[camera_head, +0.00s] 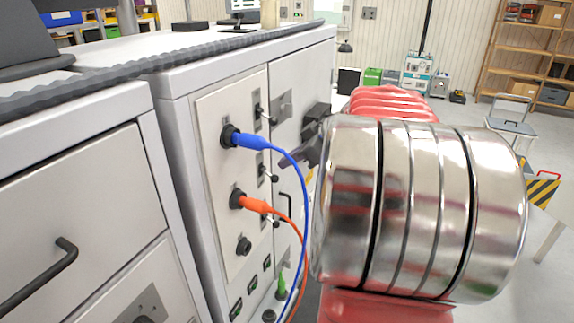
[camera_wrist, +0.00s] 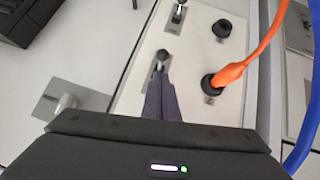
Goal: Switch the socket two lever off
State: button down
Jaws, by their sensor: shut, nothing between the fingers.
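A pale panel (camera_head: 218,180) on the cabinet side carries a column of sockets with small levers to their right. The middle socket holds an orange plug (camera_head: 252,203), also seen in the wrist view (camera_wrist: 228,74). The lever beside it (camera_head: 264,172) has a dark round knob; in the wrist view this lever (camera_wrist: 162,55) is just beyond my fingertips. My gripper (camera_head: 284,158) is shut and empty, its closed dark fingers (camera_wrist: 161,78) pointing at that lever. Whether they touch it I cannot tell. The fingers partly cover the lever's plate.
A blue plug (camera_head: 250,140) sits in the upper socket, with its lever (camera_head: 259,111) beside it. The lower socket (camera_head: 243,246) is empty. Blue and orange cables hang close to my gripper. A latch handle (camera_wrist: 67,102) and a black box (camera_wrist: 27,20) are nearby.

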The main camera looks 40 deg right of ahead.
jog(key=s+d+r, duration=0.2)
jog(key=s, duration=0.8)
jog(key=shift+s+d+r, duration=0.2)
jog(key=shift+s+r, duration=0.1)
jog(key=shift+s, duration=0.1)
jog(key=s+a+f+m+g, duration=0.2)
jog(key=s+a+f+g, duration=0.15)
jog(key=a, duration=0.55)
jog(key=s+a+f+m+g, duration=0.1)
jog(key=s+a+f+g, duration=0.3)
jog(key=a, duration=0.4)
jog(key=w+a+f+m+t+h, duration=0.1)
jog(key=a+t, duration=0.1)
jog(key=a, duration=0.7)
jog(key=w+a+f+m+t, duration=0.1)
jog(key=a+t, duration=0.1)
jog(key=a, duration=0.8)
jog(key=shift+w+a+h, duration=0.25)
jog(key=shift+h, duration=0.15)
